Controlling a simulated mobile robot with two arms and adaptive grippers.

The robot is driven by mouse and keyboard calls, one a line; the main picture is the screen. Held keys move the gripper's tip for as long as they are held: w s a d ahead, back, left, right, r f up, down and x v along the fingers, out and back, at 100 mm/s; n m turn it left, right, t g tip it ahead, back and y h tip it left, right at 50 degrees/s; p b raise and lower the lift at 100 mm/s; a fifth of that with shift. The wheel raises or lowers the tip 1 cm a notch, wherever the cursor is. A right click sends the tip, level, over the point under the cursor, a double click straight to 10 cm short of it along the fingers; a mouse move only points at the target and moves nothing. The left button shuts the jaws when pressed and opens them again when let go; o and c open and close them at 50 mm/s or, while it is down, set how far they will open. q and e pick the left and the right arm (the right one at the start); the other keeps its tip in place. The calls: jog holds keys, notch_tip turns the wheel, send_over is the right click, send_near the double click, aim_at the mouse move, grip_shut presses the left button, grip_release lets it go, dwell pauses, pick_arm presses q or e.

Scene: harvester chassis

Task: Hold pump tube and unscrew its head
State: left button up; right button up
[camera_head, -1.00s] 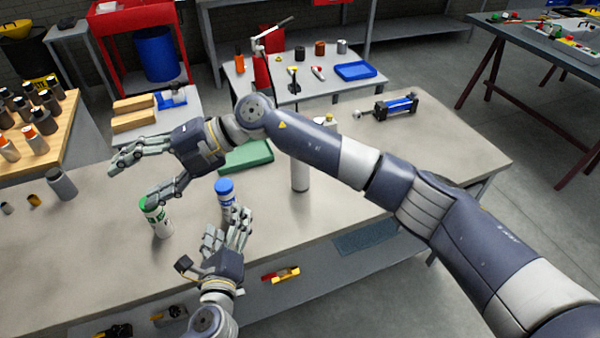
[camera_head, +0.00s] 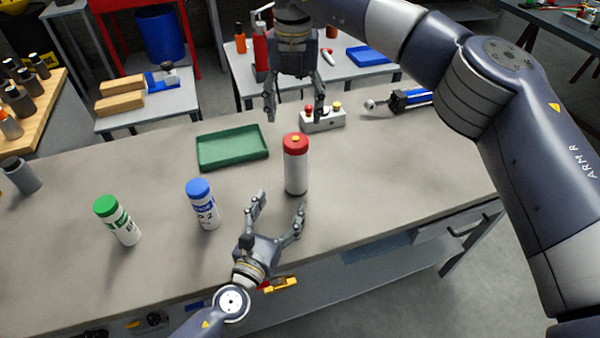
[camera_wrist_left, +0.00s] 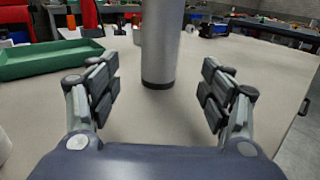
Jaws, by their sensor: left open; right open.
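My right gripper (camera_head: 296,114) is open, fingers pointing down, above and behind the red head. It appears apart from the head.
A blue-capped bottle (camera_head: 203,208) and a green-capped bottle (camera_head: 122,223) stand to the left. A green tray (camera_head: 233,147) lies behind them.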

aim_at(292, 183)
pick_arm(q)
jog(key=x, duration=1.1)
jog(key=shift+w+f, duration=0.1)
pick_arm(e)
jog(key=shift+w+d+f, duration=0.15)
jog(key=shift+w+f, duration=0.1)
pick_arm(q)
grip_shut()
pick_arm(e)
jog(key=m, duration=0.5)
jog(key=shift+m, duration=0.3)
jog(key=m, duration=0.3)
jog(key=shift+m, duration=0.4)
jog(key=m, duration=0.8)
jog(key=shift+m, duration=0.3)
jog(key=shift+f, duration=4)
